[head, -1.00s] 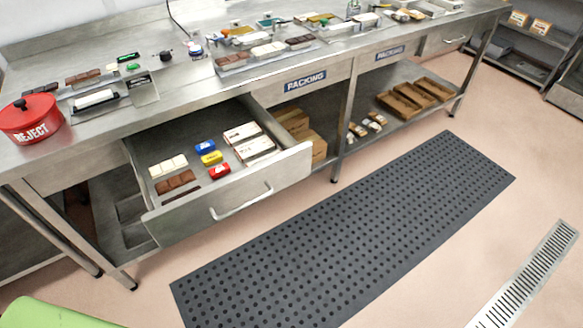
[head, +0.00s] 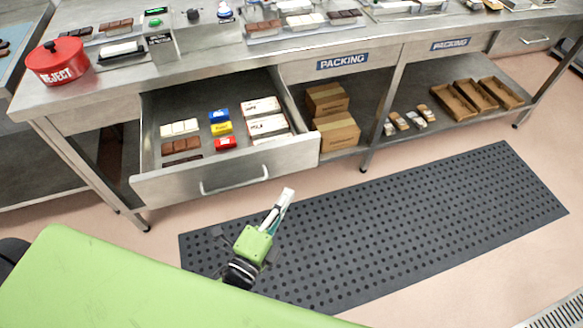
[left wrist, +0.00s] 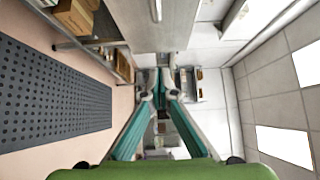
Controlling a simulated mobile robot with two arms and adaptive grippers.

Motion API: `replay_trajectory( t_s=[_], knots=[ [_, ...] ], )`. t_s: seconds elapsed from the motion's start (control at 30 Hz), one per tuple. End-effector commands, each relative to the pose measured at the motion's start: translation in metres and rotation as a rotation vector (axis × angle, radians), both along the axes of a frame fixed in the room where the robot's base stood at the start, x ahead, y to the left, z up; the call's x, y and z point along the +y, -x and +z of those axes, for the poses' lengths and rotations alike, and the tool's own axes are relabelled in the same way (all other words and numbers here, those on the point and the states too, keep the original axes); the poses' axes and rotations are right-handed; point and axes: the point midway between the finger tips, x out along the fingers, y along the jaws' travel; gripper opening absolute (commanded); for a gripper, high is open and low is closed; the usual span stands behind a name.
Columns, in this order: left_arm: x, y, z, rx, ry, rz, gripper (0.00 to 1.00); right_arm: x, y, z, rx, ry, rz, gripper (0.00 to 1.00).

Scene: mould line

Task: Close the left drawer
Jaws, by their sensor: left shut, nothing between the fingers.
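The left drawer (head: 304,150) stands pulled out from under the steel bench in the head view. Its front has a bar handle (head: 234,181), and chocolate bars, small coloured packs and white boxes lie inside. My left gripper (head: 287,194) is shut and empty, in front of the drawer, low and right of the handle, apart from it. In the left wrist view its fingertips (left wrist: 160,88) meet, and a metal panel with a bar handle (left wrist: 156,10) shows at the top. My right gripper is not in view.
The bench (head: 250,55) carries a red reject pot (head: 57,64) and trays of bars. Cartons (head: 336,134) and wooden trays (head: 480,94) sit on the lower shelf. A black perforated mat (head: 400,220) covers the floor in front; the floor around is clear.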

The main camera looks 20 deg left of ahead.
Motion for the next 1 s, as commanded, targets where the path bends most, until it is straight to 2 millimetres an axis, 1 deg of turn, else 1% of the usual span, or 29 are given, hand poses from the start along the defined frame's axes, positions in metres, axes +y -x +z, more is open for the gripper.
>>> replay_trajectory(
  t_s=[0.03,0.23,0.27,0.3,0.4,0.6,1.0],
  knots=[
    [-0.003,-0.013,0.001,-0.005,0.0,-0.002,0.0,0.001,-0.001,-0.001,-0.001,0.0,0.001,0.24],
    [-0.011,-0.054,0.001,-0.004,0.0,-0.002,0.0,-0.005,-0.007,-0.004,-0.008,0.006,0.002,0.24],
    [-0.01,-0.059,0.0,-0.001,-0.002,-0.002,0.0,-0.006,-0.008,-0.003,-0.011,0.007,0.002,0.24],
    [-0.004,-0.064,0.001,-0.002,-0.004,-0.002,0.0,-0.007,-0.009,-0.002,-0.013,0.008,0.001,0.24],
    [0.004,-0.075,0.0,0.0,-0.001,-0.002,0.0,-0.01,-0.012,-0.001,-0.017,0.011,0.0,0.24],
    [0.011,-0.086,0.0,0.002,0.001,0.0,0.0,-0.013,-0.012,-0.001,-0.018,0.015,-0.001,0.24],
    [0.012,-0.087,-0.001,0.002,0.002,0.0,0.0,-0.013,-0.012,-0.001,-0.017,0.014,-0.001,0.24]
  ],
)
